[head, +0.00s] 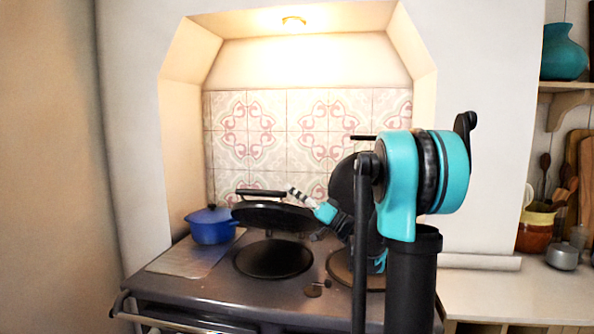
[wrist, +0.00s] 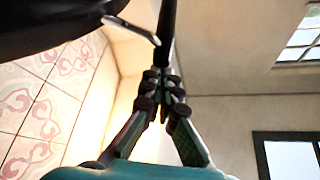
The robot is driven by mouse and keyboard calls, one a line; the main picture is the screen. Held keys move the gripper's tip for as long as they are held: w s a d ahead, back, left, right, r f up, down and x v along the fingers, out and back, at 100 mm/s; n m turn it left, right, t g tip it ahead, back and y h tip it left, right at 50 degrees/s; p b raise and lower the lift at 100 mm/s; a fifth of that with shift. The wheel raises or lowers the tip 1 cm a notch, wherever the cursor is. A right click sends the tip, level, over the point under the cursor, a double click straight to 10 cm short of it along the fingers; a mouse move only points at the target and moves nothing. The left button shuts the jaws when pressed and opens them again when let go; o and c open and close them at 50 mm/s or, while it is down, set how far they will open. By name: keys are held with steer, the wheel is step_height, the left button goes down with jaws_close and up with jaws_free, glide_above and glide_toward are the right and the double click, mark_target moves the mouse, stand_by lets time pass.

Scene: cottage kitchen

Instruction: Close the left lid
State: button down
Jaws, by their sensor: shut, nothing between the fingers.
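The left lid (head: 270,214) is a dark round lid tilted partway open above the left hotplate (head: 273,259) on the range. Its dark handle (head: 262,193) is on top. The right lid (head: 343,190) stands raised, partly hidden behind my arm. My gripper (head: 292,190) is at the right side of the left lid's upper face, fingers pointing up and left; contact is not clear. In the wrist view my gripper (wrist: 158,82) is shut and empty, its fingertips by a dark rod (wrist: 167,35). A dark lid-like surface (wrist: 50,20) fills the upper left there.
A blue pot (head: 211,226) stands on the range, left of the left lid. Patterned tiles (head: 305,125) cover the alcove wall behind. The counter (head: 510,295) is at the right, with a grey pot (head: 562,256) and a brown-yellow crock (head: 535,228).

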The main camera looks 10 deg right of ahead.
steer(key=s+a+f+n+g+y, duration=0.2)
steer(key=s+f+n, duration=0.3)
steer(key=f, duration=0.5)
steer(key=shift+s+n+g, duration=0.3)
steer(key=shift+s, duration=0.25)
steer(key=shift+f, duration=0.1)
